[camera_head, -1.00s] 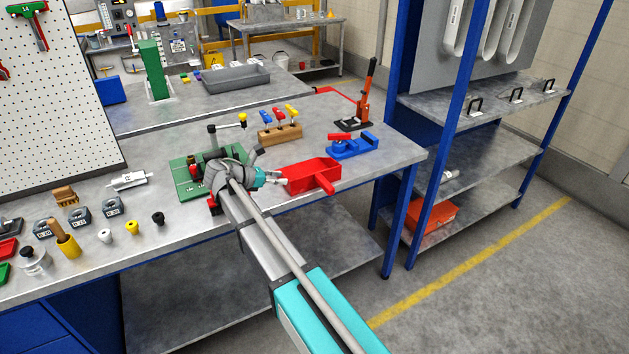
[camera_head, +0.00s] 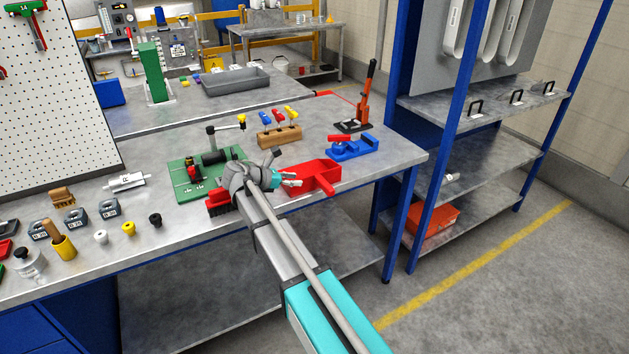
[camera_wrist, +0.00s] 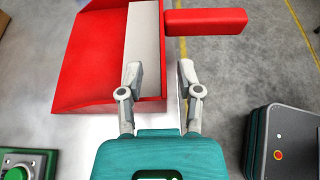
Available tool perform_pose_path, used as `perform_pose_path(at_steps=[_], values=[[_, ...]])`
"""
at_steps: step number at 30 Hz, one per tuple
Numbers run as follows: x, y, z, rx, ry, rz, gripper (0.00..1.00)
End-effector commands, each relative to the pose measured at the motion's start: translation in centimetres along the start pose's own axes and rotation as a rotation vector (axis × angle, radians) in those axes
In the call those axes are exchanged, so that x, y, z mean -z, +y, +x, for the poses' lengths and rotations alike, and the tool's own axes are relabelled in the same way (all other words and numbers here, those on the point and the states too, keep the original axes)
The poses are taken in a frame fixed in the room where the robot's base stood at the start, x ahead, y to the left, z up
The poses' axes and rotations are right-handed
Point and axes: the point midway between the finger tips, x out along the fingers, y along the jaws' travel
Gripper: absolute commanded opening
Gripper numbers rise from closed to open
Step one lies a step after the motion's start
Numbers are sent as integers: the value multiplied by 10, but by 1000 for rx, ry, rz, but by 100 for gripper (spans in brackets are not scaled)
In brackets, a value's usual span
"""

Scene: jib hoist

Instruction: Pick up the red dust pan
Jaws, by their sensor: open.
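The red dust pan (camera_head: 314,175) lies on the bench near its front right edge, with its handle (camera_head: 325,188) pointing toward the front edge. In the wrist view the pan's red tray (camera_wrist: 95,60) fills the upper left, and its handle (camera_wrist: 206,21) sticks out to the right over the floor. My gripper (camera_head: 296,180) is at the pan's left side in the head view. In the wrist view my gripper (camera_wrist: 160,78) is open, its two fingers apart at the pan's near wall. Whether a finger touches the pan cannot be told.
A red-backed brush (camera_head: 219,204) lies left of my gripper, by a green plate (camera_head: 190,178). A wooden block with coloured-handled tools (camera_head: 280,136), a blue vise-like tool (camera_head: 352,149) and an orange lever press (camera_head: 367,100) stand behind. A blue shelf rack (camera_head: 455,160) stands right.

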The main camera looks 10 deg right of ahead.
Motion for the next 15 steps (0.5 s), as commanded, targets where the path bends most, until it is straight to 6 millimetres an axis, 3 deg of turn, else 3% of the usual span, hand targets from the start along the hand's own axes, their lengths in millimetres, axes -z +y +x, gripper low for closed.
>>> perform_pose_path(at_steps=[6, 15], values=[[2, 0, 26, 1, 0, -1, 46], [0, 0, 32, 0, 0, -1, 46]])
